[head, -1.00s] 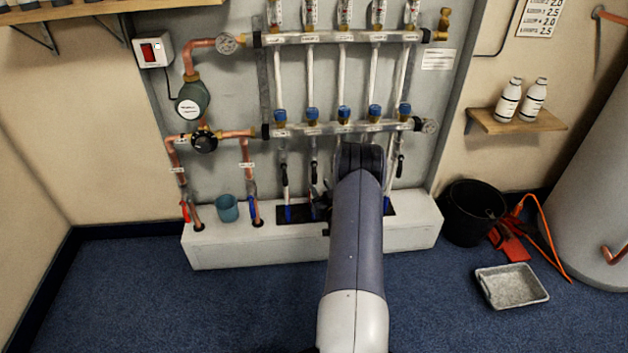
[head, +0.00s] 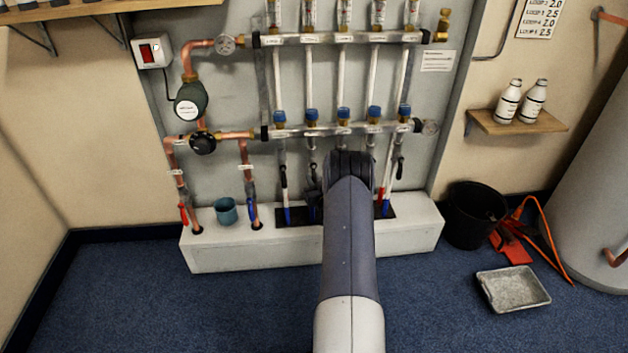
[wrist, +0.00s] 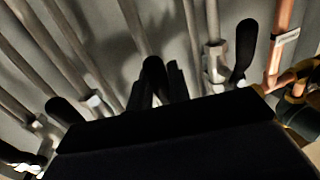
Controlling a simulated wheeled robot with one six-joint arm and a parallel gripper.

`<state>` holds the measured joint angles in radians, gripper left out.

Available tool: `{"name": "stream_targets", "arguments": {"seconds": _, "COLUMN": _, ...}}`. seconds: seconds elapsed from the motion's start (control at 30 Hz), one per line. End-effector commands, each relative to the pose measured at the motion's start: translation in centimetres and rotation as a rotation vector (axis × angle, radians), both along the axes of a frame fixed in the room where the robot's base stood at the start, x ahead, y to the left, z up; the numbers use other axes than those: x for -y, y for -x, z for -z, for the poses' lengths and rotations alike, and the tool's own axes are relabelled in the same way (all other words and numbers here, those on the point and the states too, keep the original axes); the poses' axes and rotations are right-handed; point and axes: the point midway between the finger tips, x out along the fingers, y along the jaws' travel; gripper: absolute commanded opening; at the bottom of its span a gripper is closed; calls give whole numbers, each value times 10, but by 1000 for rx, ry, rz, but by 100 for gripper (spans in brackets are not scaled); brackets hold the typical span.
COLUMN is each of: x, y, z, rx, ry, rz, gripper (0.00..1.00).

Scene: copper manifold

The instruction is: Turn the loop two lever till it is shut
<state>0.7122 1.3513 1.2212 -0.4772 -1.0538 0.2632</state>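The loop two lever is a black handle on the second pipe from the left under the lower manifold bar; it shows in the head view (head: 314,174), just left of my arm. In the wrist view a black rounded lever (wrist: 153,72), apparently the same one, stands at the dark fingers of my gripper (wrist: 163,88). The fingers and lever are both black and overlap, so I cannot tell whether the fingers are closed on it. My arm hides most of the gripper in the head view. The loop one lever (head: 284,177) hangs along its pipe to the left.
Another black lever (wrist: 68,112) stands left of my gripper in the wrist view, and the loop one lever (wrist: 244,48) stands to the right. Copper pipes (head: 246,180) and a teal cup (head: 227,210) are left of the loops. A black bucket (head: 474,214) stands at right.

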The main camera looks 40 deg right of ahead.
Motion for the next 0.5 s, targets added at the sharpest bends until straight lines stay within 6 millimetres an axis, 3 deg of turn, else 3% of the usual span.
{"name": "stream_targets", "arguments": {"seconds": 0.2, "x": 0, "y": 0, "z": 0, "rx": 0, "ry": 0, "rz": 0, "gripper": 0}}
{"name": "stream_targets", "arguments": {"seconds": 0.5, "x": 0, "y": 0, "z": 0, "rx": 0, "ry": 0, "rz": 0, "gripper": 0}}
